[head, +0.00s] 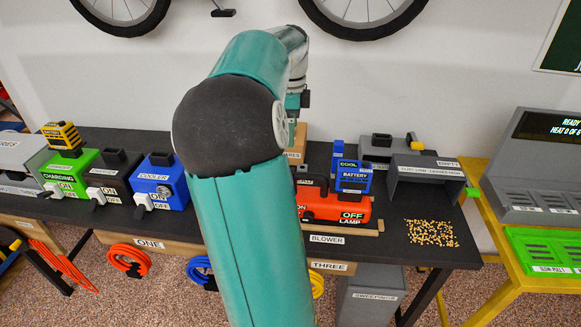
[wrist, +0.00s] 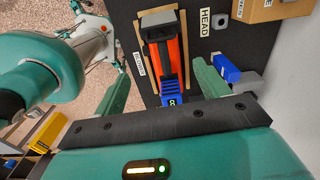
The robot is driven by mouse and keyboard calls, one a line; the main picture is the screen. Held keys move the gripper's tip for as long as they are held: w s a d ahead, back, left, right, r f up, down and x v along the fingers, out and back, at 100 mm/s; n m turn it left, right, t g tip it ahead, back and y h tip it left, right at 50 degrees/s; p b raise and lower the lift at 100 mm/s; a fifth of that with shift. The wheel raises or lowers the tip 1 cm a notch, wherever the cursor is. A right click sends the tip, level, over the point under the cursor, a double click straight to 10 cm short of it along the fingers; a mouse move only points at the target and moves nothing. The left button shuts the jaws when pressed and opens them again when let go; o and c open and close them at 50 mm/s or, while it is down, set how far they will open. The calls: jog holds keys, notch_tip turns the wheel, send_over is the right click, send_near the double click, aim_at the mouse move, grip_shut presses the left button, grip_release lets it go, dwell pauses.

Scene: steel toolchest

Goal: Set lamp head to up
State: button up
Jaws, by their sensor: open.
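The label HEAD (wrist: 206,22) lies on the dark bench in the wrist view, beside a small grey block with a dark round centre (wrist: 218,55). I cannot tell for sure which part is the lamp head. An OFF / LAMP label (head: 351,218) is on the orange-red blower (head: 320,204), which also shows in the wrist view (wrist: 172,62). My gripper (wrist: 163,84) is open above the bench, its green fingers apart on either side of the blower and its blue battery (wrist: 175,101). In the head view my arm hides much of the bench middle.
A blue upright piece (head: 338,150) stands behind the blower; a blue piece (wrist: 226,68) lies close to the right finger in the wrist view. A cardboard box (wrist: 270,8) is at the top right.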

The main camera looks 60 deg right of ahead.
notch_tip(320, 180, down, 14)
jog(key=shift+r, duration=0.15)
dwell(0.4)
jog(key=shift+c, duration=0.2)
